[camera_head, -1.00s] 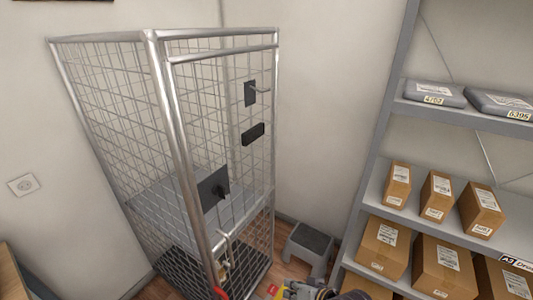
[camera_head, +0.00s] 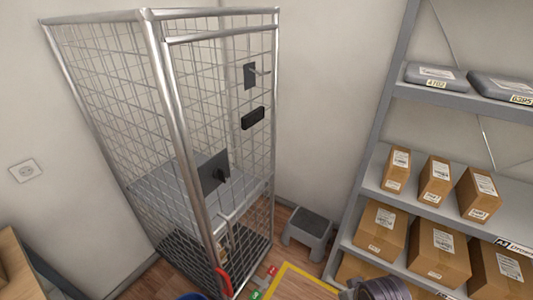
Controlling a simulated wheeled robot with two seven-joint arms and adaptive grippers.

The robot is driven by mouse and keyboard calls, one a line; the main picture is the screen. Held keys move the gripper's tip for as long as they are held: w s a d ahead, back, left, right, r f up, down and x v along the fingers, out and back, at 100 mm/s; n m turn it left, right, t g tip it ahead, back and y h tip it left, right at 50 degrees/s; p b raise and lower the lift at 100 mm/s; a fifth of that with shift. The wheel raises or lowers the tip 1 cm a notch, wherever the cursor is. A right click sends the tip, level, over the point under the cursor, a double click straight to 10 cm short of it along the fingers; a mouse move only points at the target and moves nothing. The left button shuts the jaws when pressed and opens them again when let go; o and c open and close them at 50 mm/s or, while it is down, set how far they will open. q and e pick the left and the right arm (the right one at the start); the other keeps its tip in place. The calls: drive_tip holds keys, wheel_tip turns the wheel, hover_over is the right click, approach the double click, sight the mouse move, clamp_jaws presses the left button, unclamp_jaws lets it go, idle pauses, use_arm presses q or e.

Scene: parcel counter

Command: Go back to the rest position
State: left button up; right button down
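Part of my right arm (camera_head: 380,289) shows at the bottom edge, in front of the shelf; its gripper fingers are not in the picture. My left gripper is out of view. The wire mesh cage (camera_head: 172,130) stands upright on the left with its door side facing right. A red hooked piece (camera_head: 224,283) is at its lower front corner.
A grey shelf rack (camera_head: 492,239) holds several cardboard boxes and grey parcels (camera_head: 436,77) at the right. A grey step stool (camera_head: 309,227) stands between cage and rack. Yellow tape (camera_head: 288,267) marks the floor.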

drive_tip(key=s+f+g, duration=0.1)
drive_tip(key=s+f, duration=0.2)
drive_tip(key=f, duration=3)
drive_tip(key=s+d+f, duration=0.2)
drive_tip(key=s+f, duration=0.7)
drive_tip(key=s, duration=0.2)
drive_tip(key=s+d+f+g, duration=0.1)
drive_tip(key=s+d+f, duration=0.1)
drive_tip(key=s+f, duration=0.8)
drive_tip(key=shift+s+f+g, duration=0.2)
drive_tip(key=shift+s+g, duration=0.1)
drive_tip(key=shift+s, duration=0.2)
